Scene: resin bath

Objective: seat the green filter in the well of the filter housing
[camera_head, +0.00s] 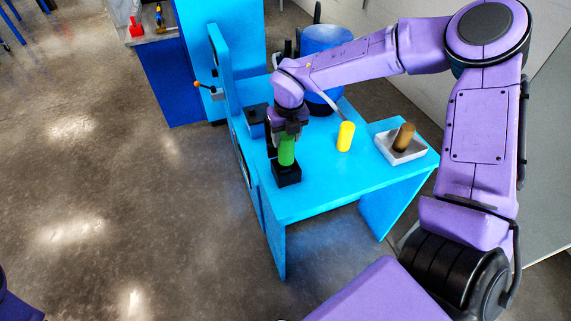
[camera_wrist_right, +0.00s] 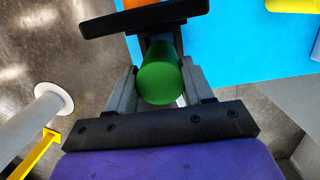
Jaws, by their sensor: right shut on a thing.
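My right gripper (camera_head: 287,136) points down over the near left corner of the blue table and is shut on the green filter (camera_head: 287,152). In the right wrist view the green filter (camera_wrist_right: 160,82) shows end-on between the two grey fingers. The filter is upright in the head view. The filter housing, a black block (camera_head: 286,174), stands directly below it. The filter's lower end meets the top of the housing in the picture; I cannot tell whether it is inside the well. My left gripper is not in view.
A yellow cylinder (camera_head: 346,136) stands on the blue table (camera_head: 318,190). A brown cylinder (camera_head: 404,137) leans in a white tray (camera_head: 411,155) at the right. A dark box (camera_head: 256,115) and a blue drum (camera_head: 327,42) are behind. The table's front middle is clear.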

